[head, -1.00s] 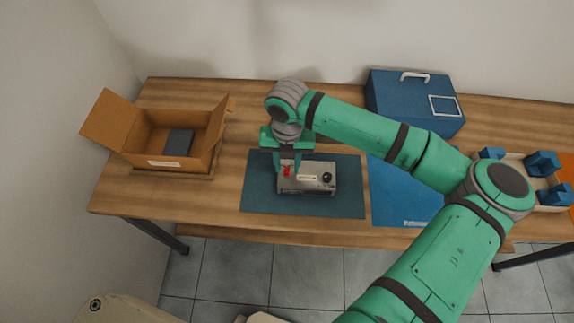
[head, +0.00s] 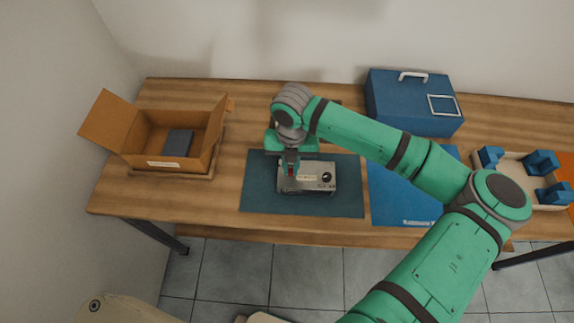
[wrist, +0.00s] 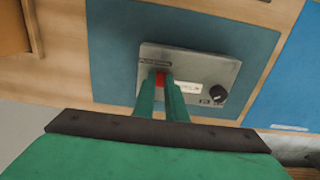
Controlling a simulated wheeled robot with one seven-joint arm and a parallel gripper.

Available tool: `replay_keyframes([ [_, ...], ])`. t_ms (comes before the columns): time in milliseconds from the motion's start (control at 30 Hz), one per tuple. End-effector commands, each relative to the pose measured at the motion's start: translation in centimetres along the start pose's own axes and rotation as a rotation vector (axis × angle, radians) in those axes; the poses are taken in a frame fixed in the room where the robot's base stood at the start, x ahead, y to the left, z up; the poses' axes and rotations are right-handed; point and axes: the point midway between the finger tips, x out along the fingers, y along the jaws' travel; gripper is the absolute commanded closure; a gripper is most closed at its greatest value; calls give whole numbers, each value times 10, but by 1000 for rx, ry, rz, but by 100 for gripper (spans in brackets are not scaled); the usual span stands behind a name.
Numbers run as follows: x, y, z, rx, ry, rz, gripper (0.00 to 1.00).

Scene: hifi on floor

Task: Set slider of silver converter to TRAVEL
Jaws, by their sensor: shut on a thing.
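The silver converter (head: 314,177) lies on the dark teal mat on the table. It has a black knob (head: 327,177) at its right and a pale label (head: 307,177) in the middle. My gripper (head: 290,170) is over the converter's left part, fingers pointing down. In the wrist view, the gripper (wrist: 163,92) has its fingers close together on the red slider (wrist: 160,78) of the converter (wrist: 205,68). The slider is partly hidden by the fingers. The lettering is too small to read, so I cannot tell the slider's setting.
An open cardboard box (head: 150,148) with a dark item inside stands at the left. A blue case (head: 400,105) stands at the back right. A blue mat (head: 395,205) lies right of the teal mat (head: 262,195). A tray with blue blocks (head: 540,165) is at the far right.

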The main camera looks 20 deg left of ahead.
Motion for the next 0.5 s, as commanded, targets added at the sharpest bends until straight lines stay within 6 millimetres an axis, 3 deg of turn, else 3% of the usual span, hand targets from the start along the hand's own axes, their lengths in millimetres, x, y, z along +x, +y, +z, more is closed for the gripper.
replay_keyframes([
  [233,0,-3,0,1,-1,-3,100],
  [267,0,-2,0,1,-1,-3,84],
  [333,0,-2,0,1,-1,-3,69],
  [500,0,-2,0,1,-1,-3,69],
])
